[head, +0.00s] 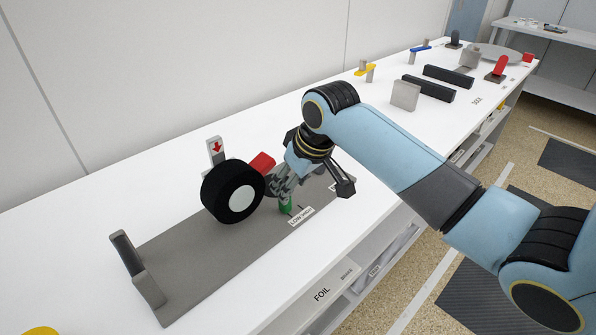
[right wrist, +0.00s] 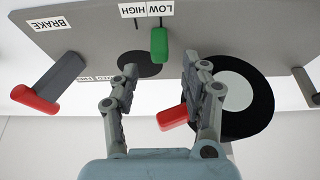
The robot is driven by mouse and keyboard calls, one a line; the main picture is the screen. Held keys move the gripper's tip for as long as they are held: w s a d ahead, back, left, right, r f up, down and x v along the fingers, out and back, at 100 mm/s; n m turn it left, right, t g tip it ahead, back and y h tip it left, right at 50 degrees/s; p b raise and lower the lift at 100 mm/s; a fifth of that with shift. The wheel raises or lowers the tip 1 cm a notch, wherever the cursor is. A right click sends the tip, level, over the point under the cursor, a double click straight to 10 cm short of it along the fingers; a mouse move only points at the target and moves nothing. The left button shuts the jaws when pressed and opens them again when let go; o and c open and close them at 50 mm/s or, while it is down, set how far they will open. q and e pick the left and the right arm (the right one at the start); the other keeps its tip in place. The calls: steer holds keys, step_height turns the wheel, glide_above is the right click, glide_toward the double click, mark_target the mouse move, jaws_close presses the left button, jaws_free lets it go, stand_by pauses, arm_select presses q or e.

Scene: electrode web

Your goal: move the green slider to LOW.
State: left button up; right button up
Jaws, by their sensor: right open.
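The green slider (right wrist: 159,45) stands on the grey panel (right wrist: 220,22) in the right wrist view, beside the LOW/HIGH labels (right wrist: 146,9). It lines up with the right-hand one of these labels; the lettering is small and inverted. In the head view the slider (head: 285,206) shows low under my right gripper (head: 283,185), next to the white label (head: 301,216). In the right wrist view my right gripper (right wrist: 163,88) is open, its fingers apart and empty, with the slider beyond the tips, between their lines. My left gripper is not in view.
A black roll with a white hub (head: 240,200) stands close beside my right gripper. A red-ended lever (head: 262,162) is behind it. A red-handled brake lever (right wrist: 50,85) is left in the wrist view. A grey bracket (head: 135,267) stands at the panel's near end.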

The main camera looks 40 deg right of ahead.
steer(key=v, duration=0.5)
steer(key=p+x, duration=0.1)
steer(key=x, duration=1.1)
steer(key=shift+p, duration=0.3)
jaws_close()
